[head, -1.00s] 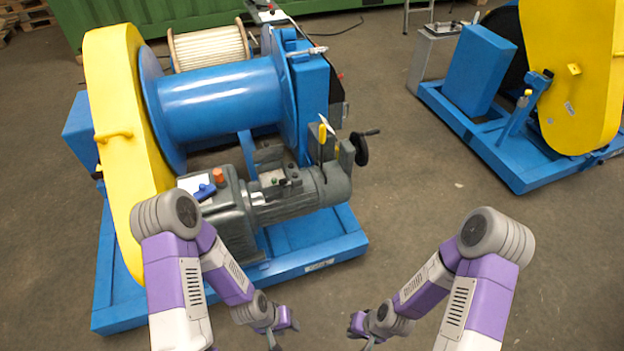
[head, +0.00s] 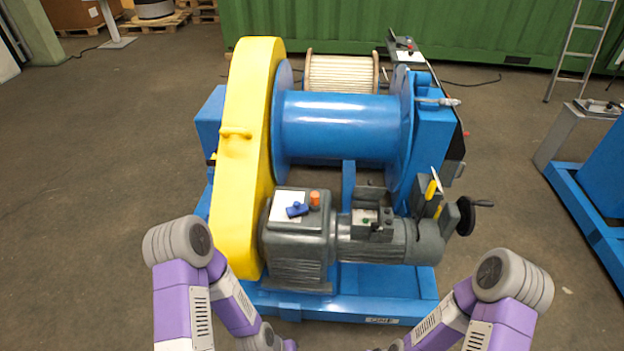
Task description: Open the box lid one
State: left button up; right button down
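A winch-like machine stands ahead with a tall yellow cover (head: 245,150) on its left side. A grey gearbox housing (head: 300,250) with a flat top sits in front. A white sheet, a blue object (head: 297,210) and an orange knob (head: 314,198) are on top of it. I cannot tell which part is box lid one. My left gripper (head: 289,345) and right gripper (head: 391,347) are mostly cut off by the bottom edge, nearer to me than the machine. Neither visibly touches it.
The blue base frame (head: 340,305) juts out in front. A black hand crank (head: 468,214) sticks out at right. Another blue machine (head: 603,170) stands at the right edge. Open floor (head: 520,220) lies between them, with a green container (head: 480,35) behind.

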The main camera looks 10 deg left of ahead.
aim_at(369, 192)
jog(key=u, duration=0.35)
jog(key=i, duration=1.1)
jog(key=z, duration=0.3)
